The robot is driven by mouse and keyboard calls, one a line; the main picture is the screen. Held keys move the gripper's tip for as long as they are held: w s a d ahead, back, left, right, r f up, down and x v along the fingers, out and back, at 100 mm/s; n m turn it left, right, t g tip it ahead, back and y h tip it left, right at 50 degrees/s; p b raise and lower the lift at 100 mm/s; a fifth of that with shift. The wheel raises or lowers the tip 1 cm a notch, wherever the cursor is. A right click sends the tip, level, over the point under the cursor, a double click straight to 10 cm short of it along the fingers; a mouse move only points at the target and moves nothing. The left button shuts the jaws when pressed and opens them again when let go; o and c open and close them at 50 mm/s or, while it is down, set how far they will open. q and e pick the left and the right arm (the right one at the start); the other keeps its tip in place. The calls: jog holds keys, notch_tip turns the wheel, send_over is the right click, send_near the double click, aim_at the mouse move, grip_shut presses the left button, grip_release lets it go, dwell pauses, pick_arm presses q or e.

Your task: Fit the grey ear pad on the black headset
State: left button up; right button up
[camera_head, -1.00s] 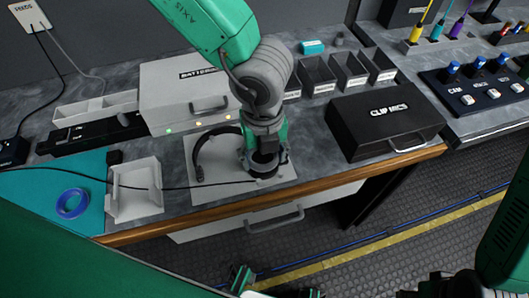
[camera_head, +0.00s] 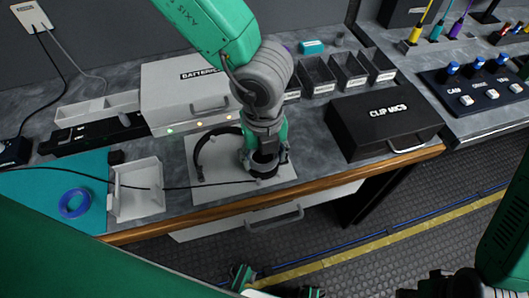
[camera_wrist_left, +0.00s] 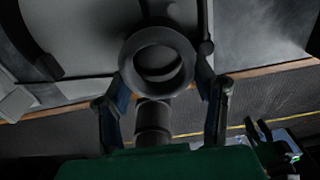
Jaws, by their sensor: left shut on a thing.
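The black headset (camera_head: 203,150) lies on a pale board on the counter, its curved band showing left of my left gripper (camera_head: 263,170). My left gripper points down over the right part of the board and is shut on the grey ear pad (camera_wrist_left: 157,58). In the left wrist view the pad is a dark grey ring between the two fingers. The gripper hides the headset's right end in the head view, so I cannot tell whether pad and headset touch. My right arm (camera_head: 505,240) shows at the lower right; its gripper is not clear.
A grey batteries case (camera_head: 185,90) stands behind the board. A black clip mics case (camera_head: 380,120) is to the right and a white tray (camera_head: 138,190) to the left. A thin black cable crosses the board. The wooden counter edge (camera_head: 330,183) is close in front.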

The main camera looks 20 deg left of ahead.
jog(key=shift+r, duration=0.1)
dwell(1.3)
jog(key=shift+r+p, duration=0.45)
jog(key=shift+p, duration=0.1)
jog(key=shift+r+p, duration=0.4)
dwell(2.3)
jog(key=shift+r+p, duration=0.45)
jog(key=shift+r+p, duration=0.45)
jog(key=shift+p, duration=0.05)
dwell(1.4)
jog(key=shift+f+b, duration=0.3)
dwell(0.4)
jog(key=shift+r, duration=0.2)
